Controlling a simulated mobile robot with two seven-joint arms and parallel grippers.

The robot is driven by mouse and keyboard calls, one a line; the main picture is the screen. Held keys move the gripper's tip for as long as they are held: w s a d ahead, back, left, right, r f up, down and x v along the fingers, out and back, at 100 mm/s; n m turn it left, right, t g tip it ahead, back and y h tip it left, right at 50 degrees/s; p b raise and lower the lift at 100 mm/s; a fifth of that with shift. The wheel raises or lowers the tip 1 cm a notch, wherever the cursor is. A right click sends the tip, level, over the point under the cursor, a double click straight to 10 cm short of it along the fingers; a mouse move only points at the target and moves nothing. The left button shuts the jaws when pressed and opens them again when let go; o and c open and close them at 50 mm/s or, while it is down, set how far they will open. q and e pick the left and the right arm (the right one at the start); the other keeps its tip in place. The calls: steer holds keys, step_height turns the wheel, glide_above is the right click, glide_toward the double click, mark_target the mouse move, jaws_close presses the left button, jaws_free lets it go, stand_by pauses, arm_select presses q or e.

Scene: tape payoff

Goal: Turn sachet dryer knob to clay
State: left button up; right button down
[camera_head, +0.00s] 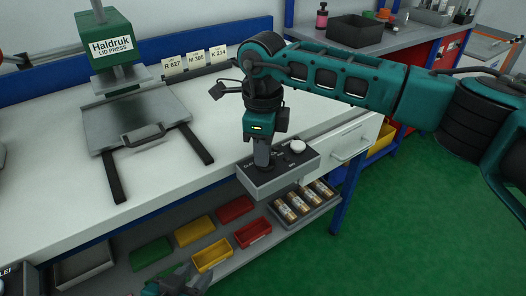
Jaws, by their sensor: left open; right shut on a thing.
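A grey control box (283,179) with a dark top panel sits at the front edge of the white bench. A round white knob (298,146) stands on its right part, clear of my gripper. My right gripper (263,164) points down onto the left part of the panel, shut on a knob there that its fingers hide. The panel's small lettering is too small or too covered to read, so I cannot tell where the held knob points. My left gripper (178,284) is open and empty at the bottom edge, low in front of the shelf, partly cut off.
A green lid press (112,45) stands on the bench (220,130) at the left. Label cards (195,61) stand at the back. Below, a shelf holds red, yellow and green bins (212,256) and a tray of rolls (302,203). Green floor is clear at the right.

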arm_select(q)
steer(key=shift+s+f, duration=0.2)
steer(key=shift+f, duration=0.1)
arm_select(e)
steer(key=shift+r, duration=0.1)
steer(key=c, duration=1.2)
jaws_free()
arm_select(q)
steer(key=shift+a+r+p, duration=0.15)
steer(key=shift+r+p, duration=0.15)
steer(key=shift+p, duration=0.3)
arm_select(e)
step_height(320, 180, up, 13)
steer(key=shift+f, duration=0.1)
